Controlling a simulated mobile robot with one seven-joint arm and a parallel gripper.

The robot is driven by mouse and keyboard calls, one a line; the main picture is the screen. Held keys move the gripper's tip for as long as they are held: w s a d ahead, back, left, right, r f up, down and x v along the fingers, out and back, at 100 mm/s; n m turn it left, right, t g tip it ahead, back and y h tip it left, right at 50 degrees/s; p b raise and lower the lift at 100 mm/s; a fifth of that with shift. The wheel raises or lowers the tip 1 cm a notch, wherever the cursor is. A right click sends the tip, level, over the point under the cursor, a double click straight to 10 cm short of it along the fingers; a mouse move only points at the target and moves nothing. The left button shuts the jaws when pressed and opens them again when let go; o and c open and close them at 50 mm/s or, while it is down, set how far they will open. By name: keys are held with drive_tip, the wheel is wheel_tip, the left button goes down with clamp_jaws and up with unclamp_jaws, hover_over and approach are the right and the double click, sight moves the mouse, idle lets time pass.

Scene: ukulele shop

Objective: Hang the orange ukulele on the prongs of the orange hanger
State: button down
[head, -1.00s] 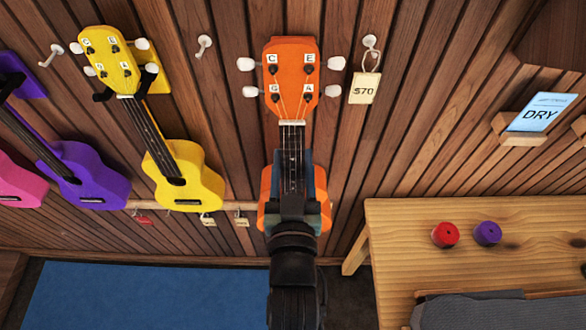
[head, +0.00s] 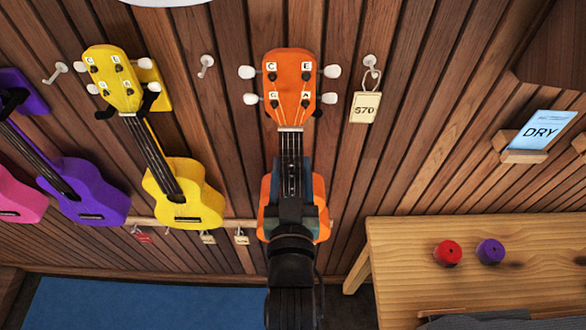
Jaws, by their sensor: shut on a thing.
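The orange ukulele (head: 295,75) is upright in front of the wooden wall, headstock up, with white tuning pegs on both sides. My gripper (head: 292,205) is shut on it around the lower neck and upper body, seen from behind my wrist, which hides much of the orange body. The orange hanger is not clearly seen; the headstock covers the wall behind it. Small dark tips beside the lower headstock may be its prongs, but I cannot tell whether they touch the ukulele.
A yellow ukulele (head: 185,205) hangs on black prongs at left, beside purple (head: 90,190) and pink (head: 15,195) ones. White hooks (head: 206,62) and a $70 tag (head: 365,107) are on the wall. A wooden bench (head: 400,260) with red and purple pieces stands right.

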drive_tip(key=shift+w+r, duration=0.1)
idle(0.3)
drive_tip(key=shift+w+b, duration=0.65)
drive_tip(key=shift+w, duration=2.05)
drive_tip(key=shift+f+b, duration=0.65)
drive_tip(key=shift+f, duration=0.4)
drive_tip(key=shift+s+a+f+b, duration=0.1)
drive_tip(key=shift+s+f+b, duration=0.1)
drive_tip(key=shift+f+b, duration=0.15)
drive_tip(key=shift+w+d+r, duration=0.3)
drive_tip(key=shift+d+r, duration=0.2)
drive_tip(key=shift+r, duration=0.15)
drive_tip(key=shift+s+a+f, duration=0.1)
drive_tip(key=shift+a+f, duration=0.05)
drive_tip(key=shift+a, duration=0.05)
idle(0.7)
